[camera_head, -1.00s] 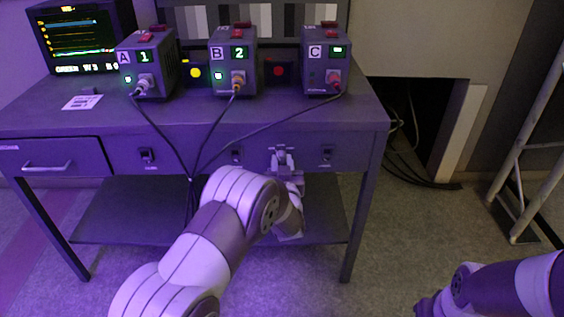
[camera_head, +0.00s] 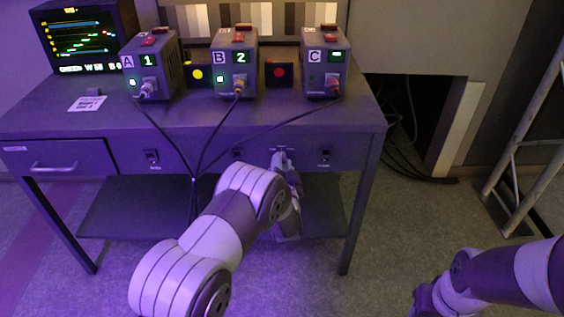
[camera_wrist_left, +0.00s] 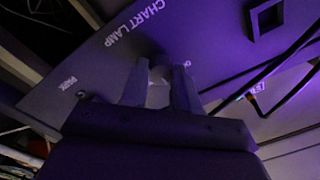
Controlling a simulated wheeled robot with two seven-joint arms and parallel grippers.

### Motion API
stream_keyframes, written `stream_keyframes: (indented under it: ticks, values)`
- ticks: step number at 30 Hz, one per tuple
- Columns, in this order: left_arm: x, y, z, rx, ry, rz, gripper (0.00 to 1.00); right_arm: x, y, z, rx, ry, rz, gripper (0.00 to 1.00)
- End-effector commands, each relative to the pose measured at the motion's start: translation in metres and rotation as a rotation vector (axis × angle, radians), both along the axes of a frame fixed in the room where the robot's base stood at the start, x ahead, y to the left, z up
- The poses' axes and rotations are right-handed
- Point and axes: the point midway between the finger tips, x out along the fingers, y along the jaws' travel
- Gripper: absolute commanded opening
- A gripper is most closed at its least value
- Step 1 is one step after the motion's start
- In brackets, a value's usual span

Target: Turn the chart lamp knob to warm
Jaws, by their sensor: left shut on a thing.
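The chart lamp knob (camera_wrist_left: 158,93) is a pale shape between the fingers of my left gripper (camera_wrist_left: 160,92) in the left wrist view. The gripper is shut on it, and the fingers hide most of it, so its pointer cannot be read. The "CHART LAMP" lettering (camera_wrist_left: 136,22) is on the panel above, with smaller labels to either side, one partly covered. In the head view my left gripper (camera_head: 281,160) is at the desk's front panel. My right gripper (camera_head: 425,299) is low at the right, away from the desk; its fingers cannot be made out.
The desk (camera_head: 60,125) carries boxes A (camera_head: 150,65), B (camera_head: 234,62) and C (camera_head: 323,65), with cables hanging across its front. A monitor (camera_head: 85,38) stands left. The striped chart (camera_head: 285,20) is behind. A metal truss (camera_head: 525,130) stands right.

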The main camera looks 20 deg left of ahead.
Motion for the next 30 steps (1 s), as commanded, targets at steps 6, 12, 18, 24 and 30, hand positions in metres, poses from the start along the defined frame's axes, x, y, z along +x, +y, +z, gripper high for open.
stream_keyframes:
  ticks: [6,12,18,24,30]
  values:
    - [-0.0005,-0.0002,-0.0010,0.042,0.014,-0.001,0.00,0.0000,0.0000,0.0028,0.000,0.000,0.000,0.43]
    - [-0.0006,-0.0003,-0.0014,0.051,0.017,0.000,0.00,0.0000,0.0000,0.0029,0.000,0.000,0.000,0.43]
    - [-0.0006,-0.0003,-0.0016,0.050,0.017,-0.001,0.00,0.0000,0.0000,0.0028,0.000,0.000,0.000,0.43]
    - [-0.0004,-0.0002,-0.0011,0.050,0.017,0.000,0.55,0.0000,0.0000,0.0029,0.000,0.000,0.000,0.43]
    - [-0.0006,-0.0002,-0.0006,0.050,0.015,0.000,0.55,0.0000,0.0000,0.0032,0.000,0.000,0.000,0.43]
